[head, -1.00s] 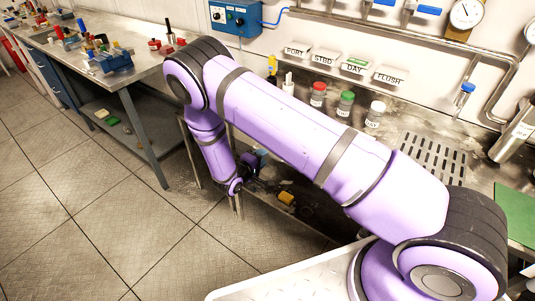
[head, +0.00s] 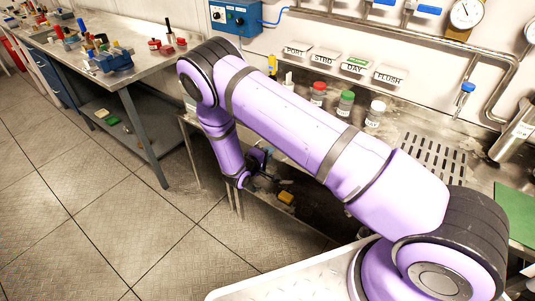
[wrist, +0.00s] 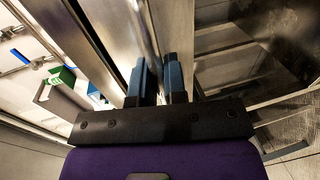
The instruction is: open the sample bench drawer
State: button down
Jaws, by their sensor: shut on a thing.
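My gripper (wrist: 158,82) shows two blue fingers in the wrist view, one on each side of a narrow metal bar (wrist: 149,28), and is shut on it. The bar runs along the front of the steel sample bench; I take it for the drawer's handle. In the head view my gripper (head: 261,160) is a small dark shape at the bench's front, below the worktop, partly covered by my purple arm. The drawer front is mostly hidden there, and I cannot tell how far the drawer is out.
Jars with red, green and white caps (head: 345,103) stand on the bench (head: 400,150). A yellow item (head: 286,197) lies low beneath it. Another workbench (head: 140,72) with tools stands at the left. The tiled floor (head: 110,215) in front is clear.

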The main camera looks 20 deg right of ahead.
jog(key=f+v, duration=0.2)
jog(key=v, duration=0.9)
jog(key=a+f+v, duration=0.1)
jog(key=f+v, duration=0.2)
jog(key=v, duration=0.9)
jog(key=shift+s, duration=0.4)
jog(key=shift+a+r, duration=0.1)
jog(key=c, duration=1.2)
grip_release()
jog(key=v, duration=1.1)
